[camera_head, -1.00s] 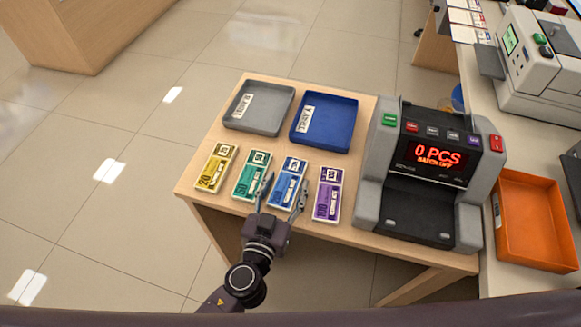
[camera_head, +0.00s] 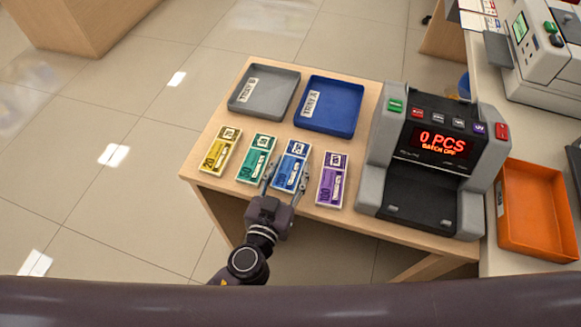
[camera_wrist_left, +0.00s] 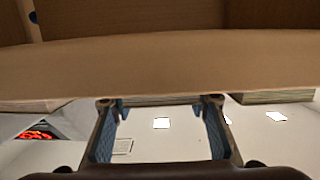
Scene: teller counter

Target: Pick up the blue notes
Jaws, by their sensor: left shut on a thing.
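The blue notes (camera_head: 291,165) are a flat banded bundle lying on the small wooden table, third from the left in a row of bundles. My left gripper (camera_head: 286,177) reaches in from the table's front edge. Its fingers lie along the two long sides of the blue bundle and are shut on it. The bundle shows no clear lift off the table. In the left wrist view the two fingers (camera_wrist_left: 160,108) stand apart below a tan wooden surface, and the blue face of the bundle cannot be made out. My right gripper is out of view.
Green notes (camera_head: 257,158) lie close on the left and purple notes (camera_head: 332,180) on the right; yellow notes (camera_head: 219,150) lie farther left. Behind are a grey tray (camera_head: 265,92) and a blue tray (camera_head: 328,105). A note counter (camera_head: 435,165) stands right, beside an orange tray (camera_head: 537,210).

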